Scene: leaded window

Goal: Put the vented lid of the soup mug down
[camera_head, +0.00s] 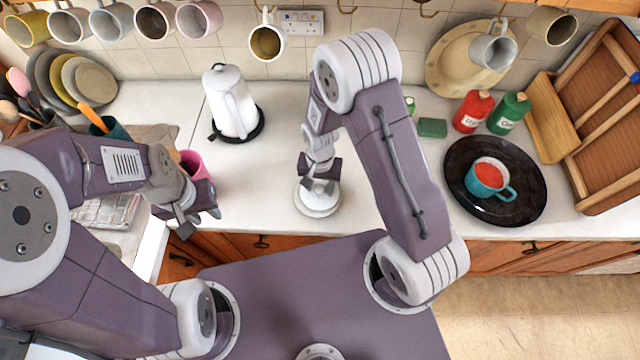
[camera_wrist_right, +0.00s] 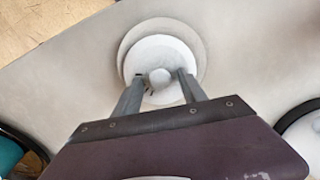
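The white vented lid (camera_wrist_right: 160,55) with a round knob (camera_wrist_right: 159,77) shows in the right wrist view, lying over a larger pale round disc (camera_wrist_right: 196,42). In the head view the disc (camera_head: 318,209) stands on the white counter. My right gripper (camera_head: 319,188) is right above it, pointing down; its fingers (camera_wrist_right: 160,78) stand apart on either side of the knob, with gaps showing. The teal soup mug (camera_head: 484,179) with red soup is uncovered on the black round tray (camera_head: 525,205). My left gripper (camera_head: 198,222) is empty and open by the counter's front left edge.
A white kettle (camera_head: 232,103) stands behind left of my right gripper. A pink cup (camera_head: 194,163) is near my left gripper. Red (camera_head: 473,110) and green (camera_head: 508,112) bottles and a wooden rack (camera_head: 600,130) stand at the right. The counter between kettle and disc is clear.

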